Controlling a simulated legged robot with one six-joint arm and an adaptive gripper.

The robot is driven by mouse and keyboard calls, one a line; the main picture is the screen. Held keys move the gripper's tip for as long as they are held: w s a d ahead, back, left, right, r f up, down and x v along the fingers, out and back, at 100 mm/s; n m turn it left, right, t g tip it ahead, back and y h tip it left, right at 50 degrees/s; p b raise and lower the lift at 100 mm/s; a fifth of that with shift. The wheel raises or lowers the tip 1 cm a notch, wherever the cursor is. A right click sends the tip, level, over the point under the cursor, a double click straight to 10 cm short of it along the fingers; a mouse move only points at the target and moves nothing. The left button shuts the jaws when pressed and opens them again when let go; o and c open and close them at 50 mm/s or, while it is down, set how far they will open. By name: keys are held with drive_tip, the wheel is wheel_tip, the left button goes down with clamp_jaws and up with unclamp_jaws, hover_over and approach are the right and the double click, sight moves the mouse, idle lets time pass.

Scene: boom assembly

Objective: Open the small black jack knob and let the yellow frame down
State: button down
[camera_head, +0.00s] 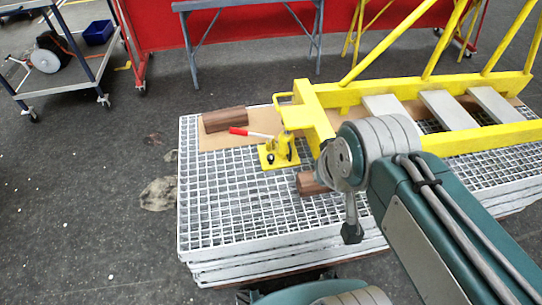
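The yellow jack (282,149) stands upright on the grating, under the left end of the yellow frame (310,119). Its red-tipped lever (250,133) points left. A small dark spot low on the jack (270,158) may be the black knob; it is too small to be sure. The frame lies across the grating, and its end bar is at the jack's top; I cannot tell if they touch. My arm comes in from the lower right. A dark tip hanging at its end (351,233) seems to be my gripper, right of and nearer than the jack; its fingers are unclear.
A brown block (224,120) lies left of the jack on a tan board (216,140). Another brown block (308,184) lies in front, partly behind my arm. The stacked grating (225,205) is bare at left. A trestle (250,5) and cart (70,85) stand behind.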

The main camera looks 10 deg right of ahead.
drive_tip(key=c, duration=0.7)
unclamp_jaws()
drive_tip(key=shift+w+r, duration=0.1)
drive_tip(key=shift+w, duration=0.1)
drive_tip(key=o, duration=0.4)
drive_tip(key=shift+w+r, duration=0.2)
drive_tip(key=shift+w, duration=0.45)
drive_tip(key=m+g, duration=0.6)
drive_tip(key=m, duration=0.3)
hover_over(271, 156)
wheel_tip(271, 156, down, 34)
wheel_tip(271, 156, down, 11)
drive_tip(key=shift+f, duration=0.1)
